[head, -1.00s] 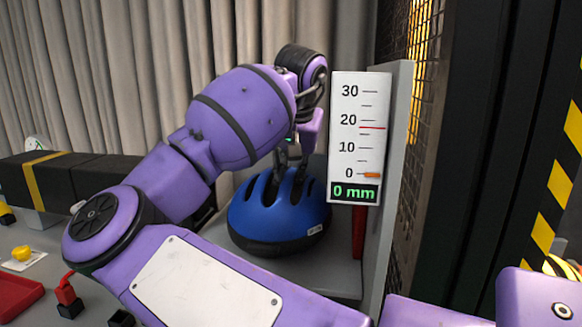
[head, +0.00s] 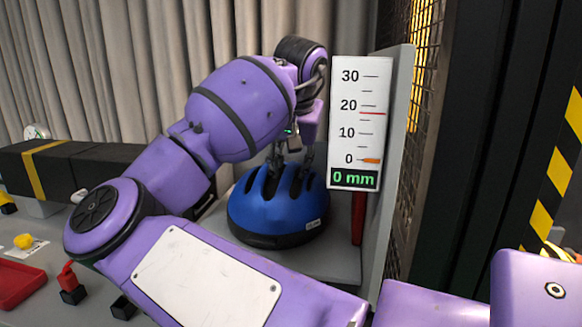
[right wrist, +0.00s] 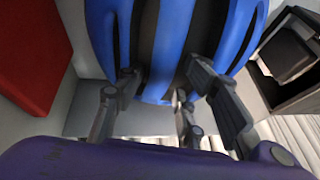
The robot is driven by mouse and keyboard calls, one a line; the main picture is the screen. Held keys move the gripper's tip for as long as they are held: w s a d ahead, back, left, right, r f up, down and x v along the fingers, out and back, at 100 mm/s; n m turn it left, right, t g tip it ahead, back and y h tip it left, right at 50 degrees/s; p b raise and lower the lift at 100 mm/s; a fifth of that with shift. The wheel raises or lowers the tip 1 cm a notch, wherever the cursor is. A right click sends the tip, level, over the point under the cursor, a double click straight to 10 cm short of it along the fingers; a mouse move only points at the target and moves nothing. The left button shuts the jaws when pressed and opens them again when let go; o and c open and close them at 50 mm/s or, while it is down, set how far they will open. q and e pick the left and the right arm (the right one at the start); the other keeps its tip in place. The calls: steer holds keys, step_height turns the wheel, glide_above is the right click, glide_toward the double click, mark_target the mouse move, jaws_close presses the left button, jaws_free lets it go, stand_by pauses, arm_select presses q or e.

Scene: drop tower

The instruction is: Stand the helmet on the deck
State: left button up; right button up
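The blue helmet (head: 278,208) with dark vents and a black lower rim sits upright on the grey deck (head: 330,262), in front of the upright grey plate. My right gripper (head: 291,160) is right above the helmet, pointing down, with its fingers spread apart over the crown. In the right wrist view the helmet's blue ribs (right wrist: 165,45) fill the upper middle, and the open fingers (right wrist: 163,80) stand on either side of a rib. Whether the fingertips still touch the shell I cannot tell. My left gripper is not in view.
A gauge board (head: 357,120) reading 0 mm stands close right of my right gripper. A red upright part (head: 359,218) is below it. A black beam with a yellow band (head: 45,178), a red tray (head: 18,286) and a red-topped switch (head: 69,284) are at left.

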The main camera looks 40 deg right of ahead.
steer(key=v, duration=1.2)
steer(key=shift+a, duration=0.1)
stand_by(0.4)
